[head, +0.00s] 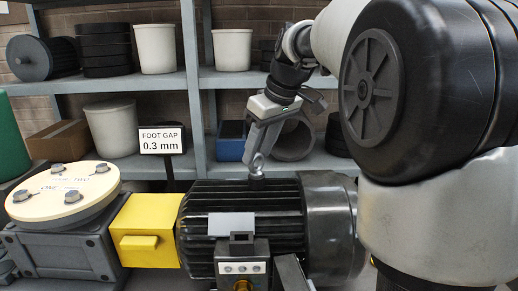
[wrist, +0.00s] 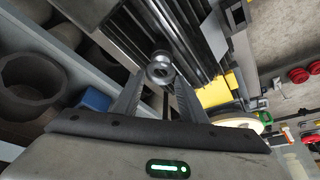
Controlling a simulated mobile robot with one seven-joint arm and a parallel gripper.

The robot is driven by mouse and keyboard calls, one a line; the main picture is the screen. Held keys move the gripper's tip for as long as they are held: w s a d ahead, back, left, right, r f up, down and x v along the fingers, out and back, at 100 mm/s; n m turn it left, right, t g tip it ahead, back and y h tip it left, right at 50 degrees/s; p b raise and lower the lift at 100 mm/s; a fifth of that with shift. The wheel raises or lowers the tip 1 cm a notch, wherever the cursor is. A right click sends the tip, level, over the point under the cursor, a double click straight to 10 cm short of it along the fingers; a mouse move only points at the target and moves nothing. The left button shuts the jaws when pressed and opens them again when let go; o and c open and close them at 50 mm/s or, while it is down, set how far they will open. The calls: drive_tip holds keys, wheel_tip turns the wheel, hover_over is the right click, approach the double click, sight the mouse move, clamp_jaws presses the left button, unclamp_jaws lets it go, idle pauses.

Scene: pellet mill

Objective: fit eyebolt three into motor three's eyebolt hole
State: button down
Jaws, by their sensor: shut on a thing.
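My gripper (head: 259,148) points down over the top of the black ribbed motor (head: 282,215) and is shut on a grey eyebolt (head: 257,164). In the wrist view, the eyebolt (wrist: 160,71) shows its ring between the tips of my gripper (wrist: 160,84), with the motor's dark fins (wrist: 188,42) beyond. The eyebolt's lower end is at the motor's top edge in the head view. I cannot tell whether it touches the motor or is in a hole. The hole itself is not visible.
A yellow guard (head: 148,229) and a cream disc (head: 64,190) with several bolts lie left of the motor. A sign (head: 162,140) reading "FOOT GAP 0.3 mm" stands behind. Grey shelves (head: 253,79) with buckets and rolls fill the back, close behind my gripper.

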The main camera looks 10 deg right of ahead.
idle(0.3)
drive_tip(key=c, duration=0.5)
unclamp_jaws()
drive_tip(key=shift+c, duration=0.2)
drive_tip(key=shift+r, duration=0.1)
drive_tip(key=p+v, duration=0.4)
drive_tip(key=v, duration=0.2)
drive_tip(key=shift+s+r, duration=0.2)
drive_tip(key=shift+r, duration=0.15)
idle(0.5)
